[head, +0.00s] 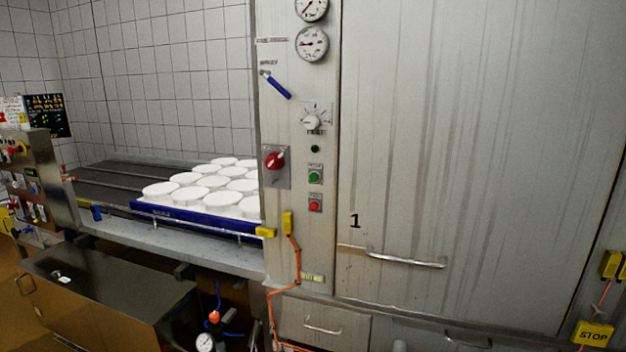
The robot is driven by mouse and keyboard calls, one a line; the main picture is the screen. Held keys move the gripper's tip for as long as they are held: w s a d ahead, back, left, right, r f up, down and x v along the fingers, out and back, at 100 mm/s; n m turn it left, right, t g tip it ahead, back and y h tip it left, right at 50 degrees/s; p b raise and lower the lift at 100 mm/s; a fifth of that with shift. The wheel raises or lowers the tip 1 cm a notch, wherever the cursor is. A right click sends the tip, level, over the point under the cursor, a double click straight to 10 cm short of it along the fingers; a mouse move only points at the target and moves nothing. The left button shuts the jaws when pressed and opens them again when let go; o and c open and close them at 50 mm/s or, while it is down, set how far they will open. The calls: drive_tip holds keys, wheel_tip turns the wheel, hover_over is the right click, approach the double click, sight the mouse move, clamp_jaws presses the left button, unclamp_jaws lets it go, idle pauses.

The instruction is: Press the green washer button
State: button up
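A green button (315,178) sits in a small square plate on the narrow metal control panel (285,220) of a tall steel cabinet. A red button (315,206) is just below it, and a small dark green round light or button (315,149) is just above it. I cannot read the labels by the buttons. My gripper is not in view, and nothing covers the green button.
A red rotary switch (275,160) is left of the green button. A cabinet door with a handle (405,260) is to the right. White moulds (222,201) stand on a blue tray (185,219) at the left.

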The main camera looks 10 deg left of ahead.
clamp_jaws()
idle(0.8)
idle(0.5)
